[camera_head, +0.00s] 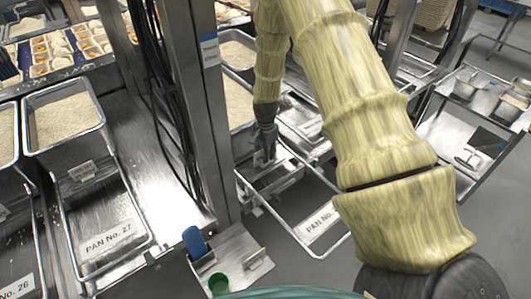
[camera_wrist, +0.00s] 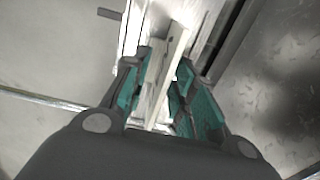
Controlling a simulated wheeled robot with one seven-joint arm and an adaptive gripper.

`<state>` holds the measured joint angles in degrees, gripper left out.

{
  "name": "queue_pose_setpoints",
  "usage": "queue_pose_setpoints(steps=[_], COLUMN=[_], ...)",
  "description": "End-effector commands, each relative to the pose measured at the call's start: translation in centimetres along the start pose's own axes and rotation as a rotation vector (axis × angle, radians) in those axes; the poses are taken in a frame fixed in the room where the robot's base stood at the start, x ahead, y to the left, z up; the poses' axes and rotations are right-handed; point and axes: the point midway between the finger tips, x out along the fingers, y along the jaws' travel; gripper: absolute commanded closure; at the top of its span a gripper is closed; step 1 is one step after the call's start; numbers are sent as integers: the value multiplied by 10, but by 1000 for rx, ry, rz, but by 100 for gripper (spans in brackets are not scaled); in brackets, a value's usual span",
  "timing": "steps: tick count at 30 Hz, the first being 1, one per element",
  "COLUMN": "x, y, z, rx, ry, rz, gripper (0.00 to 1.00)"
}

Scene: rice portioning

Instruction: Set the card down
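The card (camera_wrist: 168,70) shows in the wrist view as a narrow pale strip, nearly edge-on, running between the two fingers. My gripper (camera_wrist: 166,72) has teal pads on both sides of this strip and appears closed on it. In the head view my gripper (camera_head: 265,147) points down over the metal pan frame marked PAN No. (camera_head: 318,226), near its far end. The card's lower edge and any contact with the metal below are hard to make out.
A rice pan (camera_head: 62,165) with a small upright card (camera_head: 81,171) and the label PAN No. 27 (camera_head: 107,240) stands at the left. A metal post (camera_head: 205,110) rises left of my gripper. A small plate holds a blue item (camera_head: 194,241) and a green cup (camera_head: 218,284).

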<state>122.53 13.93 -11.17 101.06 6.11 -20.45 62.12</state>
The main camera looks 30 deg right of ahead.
Motion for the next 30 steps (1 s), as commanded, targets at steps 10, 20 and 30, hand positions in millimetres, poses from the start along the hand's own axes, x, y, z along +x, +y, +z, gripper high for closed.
queue_pose_setpoints(steps=[10,20,30], x=[-26,-71,-112], y=[0,-1,0], z=[0,0,0], rx=[0,0,0], ry=[1,1,1], rz=[-2,-2,-1], gripper=[73,73,73])
